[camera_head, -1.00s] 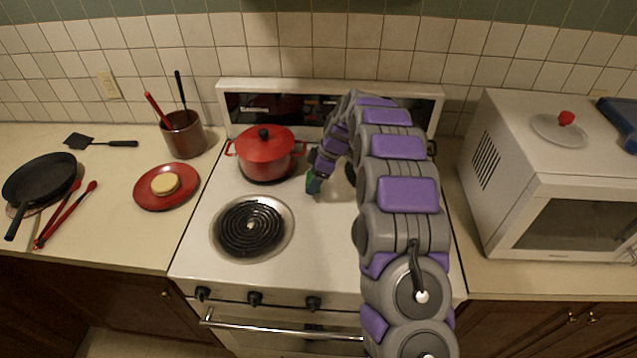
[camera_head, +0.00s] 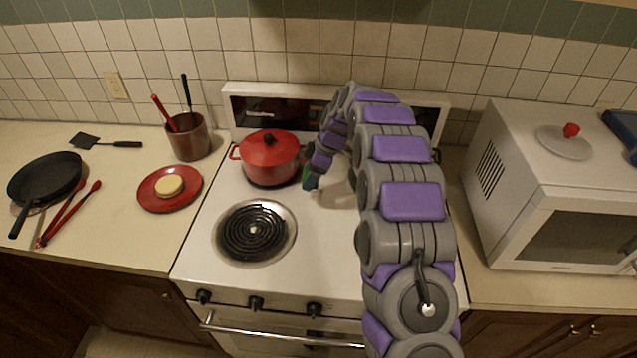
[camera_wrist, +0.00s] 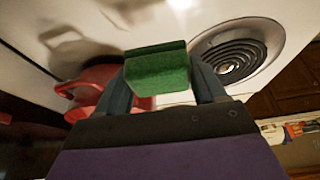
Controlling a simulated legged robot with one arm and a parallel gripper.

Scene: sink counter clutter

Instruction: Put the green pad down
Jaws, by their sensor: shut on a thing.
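The green pad (camera_wrist: 158,70) is a small green block between my gripper's two fingers in the wrist view. My gripper (camera_wrist: 160,82) is shut on it. In the head view my gripper (camera_head: 310,181) hangs over the white stove top (camera_head: 322,225), just right of the red pot, and only a bit of the green pad (camera_head: 306,178) shows. My arm hides the right part of the stove. Whether the pad touches the stove top I cannot tell.
The lidded red pot (camera_head: 269,160) sits on the back left burner, close to my gripper. The front left coil burner (camera_head: 252,231) is bare. A red plate (camera_head: 152,202) with a yellowish round thing is on the left counter. A microwave (camera_head: 560,190) stands at right.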

